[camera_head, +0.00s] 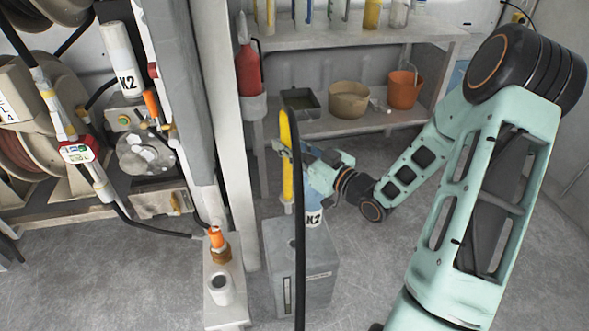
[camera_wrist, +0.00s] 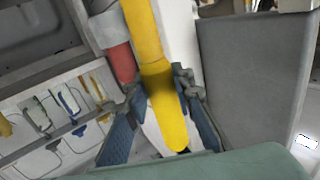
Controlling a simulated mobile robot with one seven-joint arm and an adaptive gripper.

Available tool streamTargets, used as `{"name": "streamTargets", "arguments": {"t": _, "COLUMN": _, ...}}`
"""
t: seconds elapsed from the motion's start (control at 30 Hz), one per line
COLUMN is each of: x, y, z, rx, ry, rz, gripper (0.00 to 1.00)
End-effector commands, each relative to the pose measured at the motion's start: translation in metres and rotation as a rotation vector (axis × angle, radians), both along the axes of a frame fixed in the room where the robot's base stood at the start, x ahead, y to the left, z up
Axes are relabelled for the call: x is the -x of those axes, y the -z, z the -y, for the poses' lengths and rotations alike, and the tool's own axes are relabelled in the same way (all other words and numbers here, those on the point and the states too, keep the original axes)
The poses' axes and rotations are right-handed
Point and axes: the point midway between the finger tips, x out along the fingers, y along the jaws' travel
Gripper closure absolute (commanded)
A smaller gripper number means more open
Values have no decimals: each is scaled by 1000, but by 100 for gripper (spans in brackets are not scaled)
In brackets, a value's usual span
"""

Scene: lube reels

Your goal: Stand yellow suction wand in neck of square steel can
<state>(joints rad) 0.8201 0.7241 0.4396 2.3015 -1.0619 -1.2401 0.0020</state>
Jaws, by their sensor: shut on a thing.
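The yellow suction wand (camera_head: 286,170) is upright in the head view, with a black hose (camera_head: 298,260) curving from its top down across the picture. My gripper (camera_head: 284,148) is shut on the wand's upper part; the wrist view shows the yellow wand (camera_wrist: 160,80) between both fingers (camera_wrist: 160,105). The square steel can (camera_head: 308,275) stands on the floor below. Its neck (camera_head: 291,243) is partly hidden by the hose. The wand's pale lower end appears above the can's top, apart from the neck; its exact depth alignment I cannot tell.
Shelves (camera_head: 350,40) stand behind; floor to the right is clear.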

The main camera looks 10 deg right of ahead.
Motion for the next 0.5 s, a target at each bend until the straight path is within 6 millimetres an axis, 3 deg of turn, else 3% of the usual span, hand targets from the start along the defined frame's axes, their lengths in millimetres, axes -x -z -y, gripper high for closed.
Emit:
{"name": "streamTargets", "arguments": {"t": 0.3, "x": 44, "y": 32, "z": 6, "rx": -2, "ry": -186, "rz": 3, "gripper": 100}}
{"name": "streamTargets", "arguments": {"t": 0.5, "x": 55, "y": 39, "z": 6, "rx": -1, "ry": -228, "rz": 3, "gripper": 100}}
